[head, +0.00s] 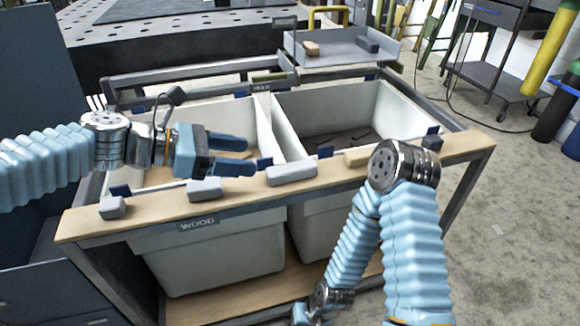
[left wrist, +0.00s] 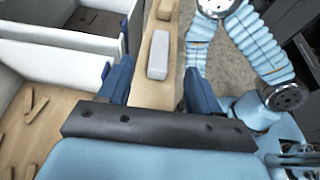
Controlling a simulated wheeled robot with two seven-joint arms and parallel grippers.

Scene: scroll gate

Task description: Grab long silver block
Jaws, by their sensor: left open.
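The long silver block (head: 292,174) lies on the front wooden ledge of the bin stand, near the middle. My left gripper (head: 238,157) is open and empty, to the left of this block and above the ledge, with its fingers pointing right. In the left wrist view the long silver block (left wrist: 159,55) lies ahead of the open left fingers (left wrist: 156,85), lined up with the gap between them and not gripped. My right arm is folded at the right, its wrist low at the bottom edge; the state of its fingers cannot be made out.
Two shorter silver blocks (head: 206,189) (head: 111,207) lie on the ledge to the left. A tan block (head: 357,157) and a dark block (head: 431,142) lie to the right. Blue tabs stand behind the ledge. Two white bins (head: 280,130) hold scraps. A grey tray (head: 340,48) stands behind.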

